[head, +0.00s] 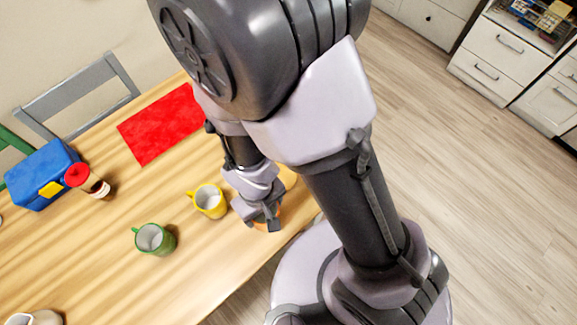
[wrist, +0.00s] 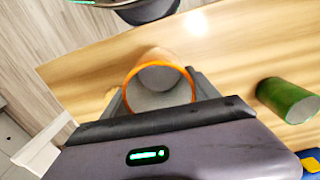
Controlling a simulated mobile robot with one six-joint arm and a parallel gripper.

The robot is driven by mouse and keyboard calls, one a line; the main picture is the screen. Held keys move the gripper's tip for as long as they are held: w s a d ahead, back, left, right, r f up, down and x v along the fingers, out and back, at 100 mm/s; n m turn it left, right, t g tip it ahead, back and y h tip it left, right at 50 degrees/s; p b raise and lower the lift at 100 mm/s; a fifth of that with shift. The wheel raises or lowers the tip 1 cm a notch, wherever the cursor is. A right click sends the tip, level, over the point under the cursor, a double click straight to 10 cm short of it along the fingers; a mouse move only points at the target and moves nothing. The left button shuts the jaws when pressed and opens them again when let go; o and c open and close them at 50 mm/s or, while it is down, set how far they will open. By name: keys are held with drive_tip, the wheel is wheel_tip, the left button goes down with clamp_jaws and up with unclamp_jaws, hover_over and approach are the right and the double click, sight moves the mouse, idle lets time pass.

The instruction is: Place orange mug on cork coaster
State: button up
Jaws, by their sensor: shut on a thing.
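My gripper (head: 262,222) is at the table's near right edge in the head view, shut on the orange mug (head: 278,214), which is mostly hidden by the fingers. In the wrist view the orange rim of the mug (wrist: 158,64) shows between the two fingers of my gripper (wrist: 158,98), its grey inside facing the camera. Whether its base touches the table cannot be told. A tan rounded patch (head: 289,178) beside my arm looks like the cork coaster, mostly hidden. A tan shape also shows just past the mug's rim in the wrist view.
A yellow mug (head: 210,201) stands close left of my gripper; a green mug (head: 154,239) stands farther left. A red mat (head: 160,124), a blue box (head: 42,174) and a red-topped jar (head: 88,181) are on the wooden table (head: 120,280). A grey chair (head: 82,92) is behind.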

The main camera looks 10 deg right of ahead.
drive_tip(key=shift+w+d+f+b, duration=0.1)
drive_tip(key=shift+w+f+b, duration=0.45)
drive_tip(key=shift+b, duration=0.25)
drive_tip(key=w+d, duration=0.1)
drive_tip(key=w, duration=0.3)
drive_tip(key=w+d+b, duration=0.1)
drive_tip(key=w+d, duration=0.1)
drive_tip(key=w, duration=0.2)
drive_tip(key=w+d+b, duration=0.1)
drive_tip(key=w+d, duration=0.1)
drive_tip(key=w, duration=0.2)
drive_tip(key=shift+w+d+f, duration=0.1)
drive_tip(key=shift+w+f, duration=0.15)
drive_tip(key=shift+f+b, duration=0.95)
drive_tip(key=shift+f, duration=0.75)
drive_tip(key=shift+f, duration=0.2)
drive_tip(key=o, duration=1.8)
drive_tip(key=shift+c, duration=0.2)
drive_tip(key=shift+r, duration=0.1)
